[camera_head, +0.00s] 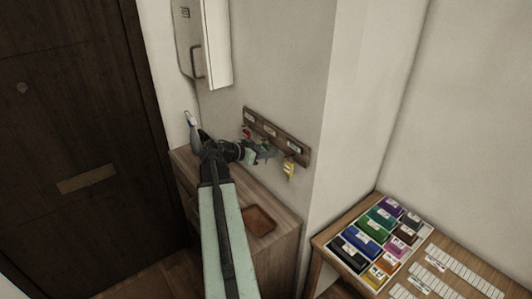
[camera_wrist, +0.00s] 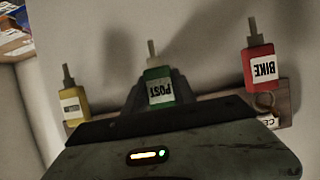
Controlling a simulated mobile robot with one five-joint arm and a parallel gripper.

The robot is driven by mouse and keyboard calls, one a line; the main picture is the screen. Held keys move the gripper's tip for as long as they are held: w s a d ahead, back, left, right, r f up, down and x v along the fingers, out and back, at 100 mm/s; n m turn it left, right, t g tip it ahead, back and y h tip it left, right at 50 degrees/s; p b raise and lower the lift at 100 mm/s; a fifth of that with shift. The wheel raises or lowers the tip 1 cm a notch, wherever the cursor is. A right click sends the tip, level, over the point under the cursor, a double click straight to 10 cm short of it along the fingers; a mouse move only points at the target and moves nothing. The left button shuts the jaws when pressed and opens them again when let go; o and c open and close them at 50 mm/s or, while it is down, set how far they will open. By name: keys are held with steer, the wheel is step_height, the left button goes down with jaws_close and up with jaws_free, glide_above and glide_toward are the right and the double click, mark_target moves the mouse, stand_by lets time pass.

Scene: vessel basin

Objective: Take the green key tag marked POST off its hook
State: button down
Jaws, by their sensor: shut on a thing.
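The green tag marked POST (camera_wrist: 158,88) shows upside down in the wrist view, with its key stem pointing up in the picture. My gripper (camera_wrist: 158,76) is shut on it. In the head view my gripper (camera_head: 252,153) is at the middle of the wooden hook rack (camera_head: 302,155) on the wall. The tag's hook and ring are hidden by my gripper, so I cannot tell whether it still hangs there. The red BIKE tag (camera_wrist: 258,64) is to the right in the wrist view, and a yellow tag (camera_wrist: 73,104) is to the left.
The rack hangs above a wooden cabinet with a brown tray (camera_head: 259,221) on it. A bottle (camera_head: 192,130) stands at the cabinet's far end. A white panel (camera_head: 216,45) is on the wall. A desk at the right holds a box of coloured items (camera_head: 340,262). A dark door is at left.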

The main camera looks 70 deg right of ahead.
steer(key=shift+r+p, duration=0.6)
steer(key=shift+r, duration=0.05)
steer(key=shift+w+a+r+p, duration=0.1)
steer(key=shift+a+r+p, duration=0.1)
steer(key=shift+r+p, duration=0.1)
steer(key=w+a, duration=0.4)
steer(key=a, duration=0.3)
steer(key=w+a+r+p, duration=0.1)
steer(key=w+a, duration=0.4)
steer(key=a, duration=0.2)
steer(key=shift+w+a, duration=0.25)
steer(key=shift+a, duration=0.15)
steer(key=shift+r, duration=0.1)
steer(key=w+a, duration=0.4)
steer(key=a, duration=0.2)
steer(key=shift+w+a, duration=0.15)
steer(key=shift+a, duration=0.25)
